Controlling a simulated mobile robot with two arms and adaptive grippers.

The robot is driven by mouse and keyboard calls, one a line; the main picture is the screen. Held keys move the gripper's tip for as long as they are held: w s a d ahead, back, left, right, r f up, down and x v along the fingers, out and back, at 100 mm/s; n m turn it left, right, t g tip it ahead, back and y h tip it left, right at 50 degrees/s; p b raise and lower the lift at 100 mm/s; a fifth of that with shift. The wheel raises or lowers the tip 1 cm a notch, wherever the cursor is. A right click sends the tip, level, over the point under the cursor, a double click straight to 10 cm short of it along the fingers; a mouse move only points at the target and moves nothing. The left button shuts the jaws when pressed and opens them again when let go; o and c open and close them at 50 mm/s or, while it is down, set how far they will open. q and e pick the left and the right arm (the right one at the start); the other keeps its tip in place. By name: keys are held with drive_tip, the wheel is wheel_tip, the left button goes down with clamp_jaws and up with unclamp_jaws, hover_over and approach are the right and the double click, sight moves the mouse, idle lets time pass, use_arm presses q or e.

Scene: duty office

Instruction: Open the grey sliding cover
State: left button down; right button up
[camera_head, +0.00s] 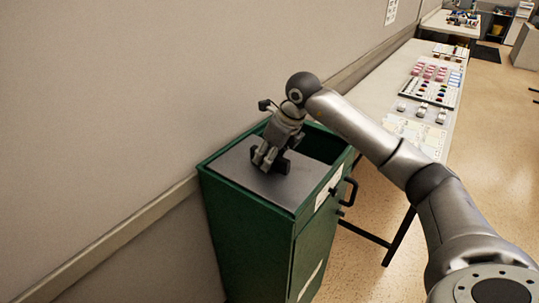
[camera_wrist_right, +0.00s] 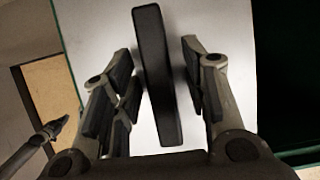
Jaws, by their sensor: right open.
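The grey sliding cover (camera_head: 238,172) lies flat on top of a green cabinet (camera_head: 245,232), over the nearer left part of its top. A dark opening (camera_head: 324,144) shows beside it at the far right. In the right wrist view the cover (camera_wrist_right: 90,28) is a pale surface with a black bar handle (camera_wrist_right: 155,75) on it. My right gripper (camera_head: 267,160) is low over the cover at the handle. In the wrist view its fingers (camera_wrist_right: 157,62) stand on either side of the bar, apart from it, with gaps on both sides.
A wall (camera_head: 120,90) runs close along the cabinet's left side. A long table (camera_head: 385,85) with control panels (camera_head: 433,82) stands behind to the right. Black handles (camera_head: 349,191) stick out of the cabinet's front. Open floor (camera_head: 490,160) lies to the right.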

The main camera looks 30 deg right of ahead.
drive_tip(key=shift+r, duration=0.1)
drive_tip(key=v, duration=1.1)
drive_tip(key=shift+r, duration=0.4)
drive_tip(key=shift+s, duration=0.15)
